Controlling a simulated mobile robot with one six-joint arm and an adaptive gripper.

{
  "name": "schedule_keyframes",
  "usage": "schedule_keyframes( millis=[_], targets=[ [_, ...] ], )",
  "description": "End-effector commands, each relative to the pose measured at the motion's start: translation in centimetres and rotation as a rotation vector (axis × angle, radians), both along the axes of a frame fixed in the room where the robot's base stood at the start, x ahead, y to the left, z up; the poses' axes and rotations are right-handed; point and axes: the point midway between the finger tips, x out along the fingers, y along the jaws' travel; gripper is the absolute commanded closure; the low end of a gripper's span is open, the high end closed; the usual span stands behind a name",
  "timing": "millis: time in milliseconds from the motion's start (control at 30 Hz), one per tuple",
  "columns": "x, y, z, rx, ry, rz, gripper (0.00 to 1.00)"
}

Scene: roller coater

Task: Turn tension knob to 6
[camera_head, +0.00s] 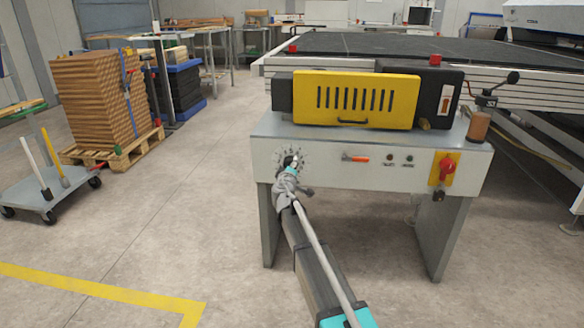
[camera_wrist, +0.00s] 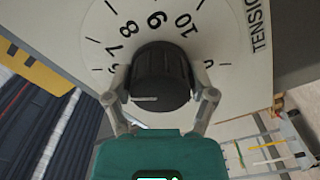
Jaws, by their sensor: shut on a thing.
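The tension knob (camera_wrist: 165,62) is a black round knob on a pale numbered dial (camera_wrist: 222,35), with the word TENSION beside it. Around it I read 7, 8 and 10 among the visible numbers; the lower part of the dial is hidden by my gripper. A short pale line shows on the knob's near face, but I cannot tell which number it points to. My gripper (camera_wrist: 158,78) has one finger on each side of the knob and is shut on it. In the head view my gripper (camera_head: 290,168) covers much of the dial at the panel's left.
The grey panel (camera_head: 330,174) also carries an orange-red lever (camera_head: 356,158), small buttons and a red switch on a yellow plate (camera_head: 446,168). A yellow vented cover (camera_head: 355,100) sits above. Open floor lies to the left, with a cart (camera_head: 45,200) further off.

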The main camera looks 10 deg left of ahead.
Motion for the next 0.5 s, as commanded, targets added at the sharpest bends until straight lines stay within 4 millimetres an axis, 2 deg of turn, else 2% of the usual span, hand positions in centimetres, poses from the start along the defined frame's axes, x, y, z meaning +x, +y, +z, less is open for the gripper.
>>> schedule_keyframes(
  millis=[100,133,267,500],
  targets=[
    [-0.01,-0.12,-0.03,0.000,0.001,-0.003,0.75],
    [-0.01,-0.12,-0.03,0.000,0.001,-0.003,0.24],
    [-0.01,-0.10,-0.02,-0.001,0.000,-0.002,0.00],
    [0.00,-0.05,-0.01,-0.001,0.001,-0.001,0.00]
  ],
)
